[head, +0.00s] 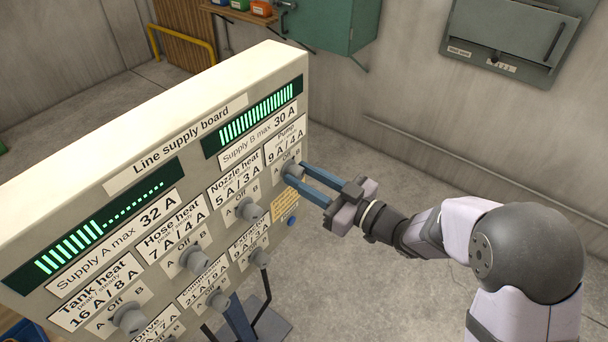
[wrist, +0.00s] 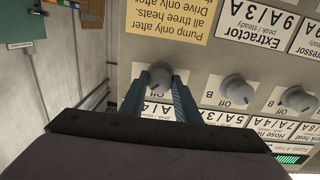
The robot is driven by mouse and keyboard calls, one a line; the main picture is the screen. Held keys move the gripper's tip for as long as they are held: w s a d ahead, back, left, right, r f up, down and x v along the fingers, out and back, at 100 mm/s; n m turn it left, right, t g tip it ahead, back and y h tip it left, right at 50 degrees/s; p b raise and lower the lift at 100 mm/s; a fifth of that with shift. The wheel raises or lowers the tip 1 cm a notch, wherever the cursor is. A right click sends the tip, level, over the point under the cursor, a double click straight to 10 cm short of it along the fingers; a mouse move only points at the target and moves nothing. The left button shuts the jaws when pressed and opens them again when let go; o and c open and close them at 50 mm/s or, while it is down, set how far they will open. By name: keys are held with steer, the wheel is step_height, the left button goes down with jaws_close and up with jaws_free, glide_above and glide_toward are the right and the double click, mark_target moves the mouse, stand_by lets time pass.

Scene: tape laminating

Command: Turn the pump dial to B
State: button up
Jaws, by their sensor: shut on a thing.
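The pump dial (head: 291,170) is a grey round knob at the upper right of the line supply board, under the Pump label (head: 286,142) reading 9 A / 4 A. It also shows in the wrist view (wrist: 160,74), where the board appears upside down. My gripper (head: 298,176) reaches in from the right with its two blue fingers shut on the pump dial, one on each side. In the wrist view the fingers (wrist: 160,88) flank the knob. The fingers partly cover the dial, and I cannot tell which letter its pointer faces.
The supply board (head: 150,150) carries several other dials, including nozzle heat (head: 247,209), hose heat (head: 194,259) and tank heat (head: 128,318). Supply B's bar meter (head: 257,115) is lit nearly full; supply A's is about half lit. A yellow note (wrist: 172,20) sits near the pump dial.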

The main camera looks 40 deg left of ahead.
stand_by(0.4)
steer(key=o, duration=1)
steer(key=shift+o, duration=0.2)
steer(key=d+b, duration=0.3)
steer(key=d, duration=0.4)
steer(key=shift+d, duration=0.2)
steer(key=shift+r, duration=0.1)
